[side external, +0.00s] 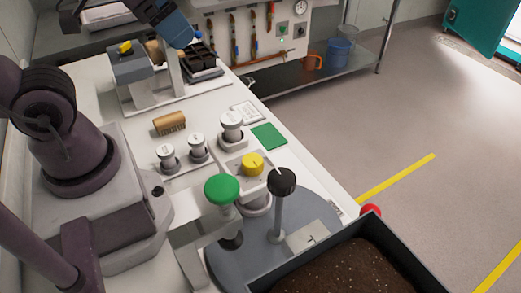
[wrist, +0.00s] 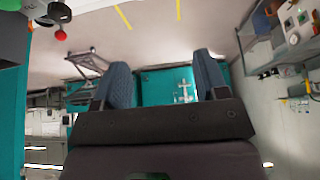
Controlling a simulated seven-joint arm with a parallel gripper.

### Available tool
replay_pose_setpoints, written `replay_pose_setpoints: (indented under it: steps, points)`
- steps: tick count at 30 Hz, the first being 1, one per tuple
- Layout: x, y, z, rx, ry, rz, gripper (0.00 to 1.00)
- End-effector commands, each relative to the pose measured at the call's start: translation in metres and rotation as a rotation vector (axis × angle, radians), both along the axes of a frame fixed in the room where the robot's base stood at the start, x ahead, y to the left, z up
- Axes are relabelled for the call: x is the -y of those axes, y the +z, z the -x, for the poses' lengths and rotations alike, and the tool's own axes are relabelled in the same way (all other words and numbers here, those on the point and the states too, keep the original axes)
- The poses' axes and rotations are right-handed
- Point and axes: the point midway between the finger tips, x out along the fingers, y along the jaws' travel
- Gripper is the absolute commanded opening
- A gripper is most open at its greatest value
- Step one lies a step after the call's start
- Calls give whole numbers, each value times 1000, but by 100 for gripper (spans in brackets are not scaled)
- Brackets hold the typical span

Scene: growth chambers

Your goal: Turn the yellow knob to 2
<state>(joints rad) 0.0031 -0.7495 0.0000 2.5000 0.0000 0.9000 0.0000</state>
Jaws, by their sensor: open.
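The yellow knob (side external: 252,162) sits on a small white panel on the bench in the side external view. A thin dark mark shows on its top. The panel's numbers are too small to read, so I cannot tell its setting. My gripper (wrist: 164,78) shows in the wrist view with its two blue-grey ridged fingers wide apart and nothing between them. It points out toward the room, and the yellow knob is not visible in that view. I cannot make out the gripper for certain in the side external view.
A green mushroom-shaped knob (side external: 222,189) and a tall black knob (side external: 282,181) stand close in front of the yellow one. White knobs (side external: 197,148) stand behind and left. A dark soil tray (side external: 262,285) fills the front right. A red knob (side external: 371,210) sits at the bench edge.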

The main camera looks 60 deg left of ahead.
Motion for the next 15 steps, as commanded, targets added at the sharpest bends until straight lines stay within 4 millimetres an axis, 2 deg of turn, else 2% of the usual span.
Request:
replay_pose_setpoints:
  steps: [4, 8, 11, 15]
  points:
    - [12, -14, -6, -76, -56, -5, 67]
    - [34, -31, -23, -201, -122, -17, 67]
    - [56, -47, -38, -311, -88, -8, 67]
    - [88, -70, -55, -441, 52, 4, 67]
